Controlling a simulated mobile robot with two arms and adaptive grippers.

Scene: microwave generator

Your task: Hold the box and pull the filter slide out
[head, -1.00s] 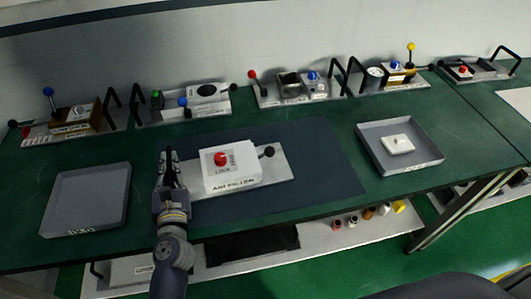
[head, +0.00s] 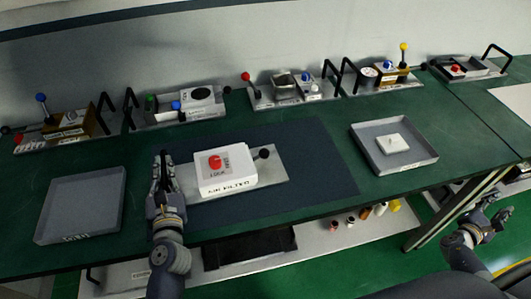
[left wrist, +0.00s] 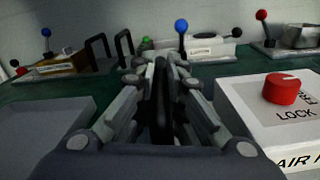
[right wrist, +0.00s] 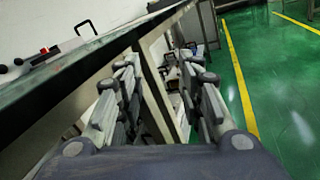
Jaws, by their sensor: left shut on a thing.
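The white air filter box (head: 226,179), with a red knob (head: 215,162) on top and LOCK lettering, sits on a grey base plate (head: 270,177) on the dark mat. A black ball knob (head: 264,154), apparently the filter slide's pull, sticks out at its right. My left gripper (head: 162,166) is at the box's left side, shut on a dark upright handle (left wrist: 160,105), which its fingers partly hide. The box also shows in the left wrist view (left wrist: 265,112). My right gripper (head: 490,207) is open and empty, low at the right beyond the table's front edge.
An empty grey tray (head: 80,208) lies left of the mat (head: 325,187). Another tray (head: 425,158) with a white block (head: 392,143) lies right. Several fixtures with levers and handles line the back. A shelf with small bottles is below the table.

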